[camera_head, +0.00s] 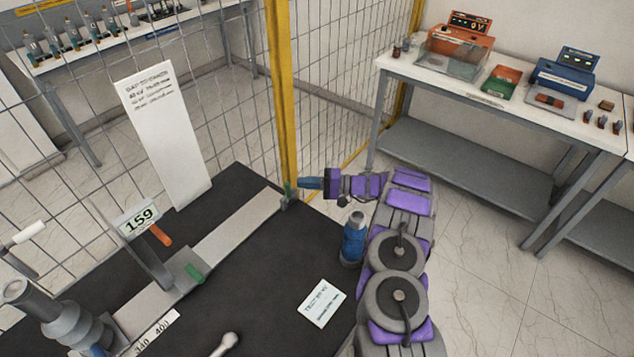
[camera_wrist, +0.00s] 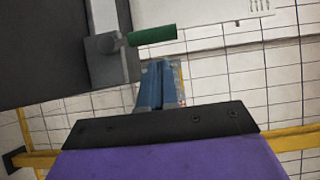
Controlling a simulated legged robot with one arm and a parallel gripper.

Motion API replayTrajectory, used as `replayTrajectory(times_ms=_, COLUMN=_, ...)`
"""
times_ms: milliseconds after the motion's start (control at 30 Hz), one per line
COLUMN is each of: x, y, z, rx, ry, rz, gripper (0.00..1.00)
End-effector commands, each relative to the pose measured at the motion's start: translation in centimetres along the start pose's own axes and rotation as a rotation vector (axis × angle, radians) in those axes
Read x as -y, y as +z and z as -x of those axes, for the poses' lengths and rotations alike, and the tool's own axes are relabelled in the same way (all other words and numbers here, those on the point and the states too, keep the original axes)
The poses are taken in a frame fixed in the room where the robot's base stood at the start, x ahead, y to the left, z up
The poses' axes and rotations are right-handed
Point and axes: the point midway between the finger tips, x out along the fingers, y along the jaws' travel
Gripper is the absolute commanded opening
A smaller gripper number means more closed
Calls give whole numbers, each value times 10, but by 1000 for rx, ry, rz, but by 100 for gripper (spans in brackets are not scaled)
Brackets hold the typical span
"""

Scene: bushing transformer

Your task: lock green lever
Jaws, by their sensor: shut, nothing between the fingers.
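The green lever (camera_wrist: 152,36) shows in the wrist view as a short green handle on a round grey pivot at the edge of a grey block. In the head view a small green part (camera_head: 288,190) stands at the far right end of the grey rail (camera_head: 235,229). My gripper (camera_head: 301,183) is beside that end, its blue fingers pointing left. In the wrist view my gripper (camera_wrist: 159,66) is shut and empty, with its fingertips just below the green handle. I cannot tell whether they touch it. Another green handle (camera_head: 195,274) lies further left along the rail.
A wire fence with a yellow post (camera_head: 282,100) stands close behind my gripper.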

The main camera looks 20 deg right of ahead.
Motion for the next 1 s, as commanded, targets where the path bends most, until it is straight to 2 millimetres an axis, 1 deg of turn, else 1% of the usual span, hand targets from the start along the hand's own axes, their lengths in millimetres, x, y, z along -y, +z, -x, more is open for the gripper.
replayTrajectory(times_ms=167, x=0, y=11, z=-11, rx=1, ry=-2, rz=-1, gripper=0)
replayTrajectory(times_ms=400, x=0, y=17, z=-18, rx=-1, ry=4, rz=2, gripper=0)
replayTrajectory(times_ms=800, x=0, y=17, z=-17, rx=0, ry=4, rz=4, gripper=0)
replayTrajectory(times_ms=1000, x=2, y=18, z=-18, rx=1, ry=26, rz=42, gripper=0)
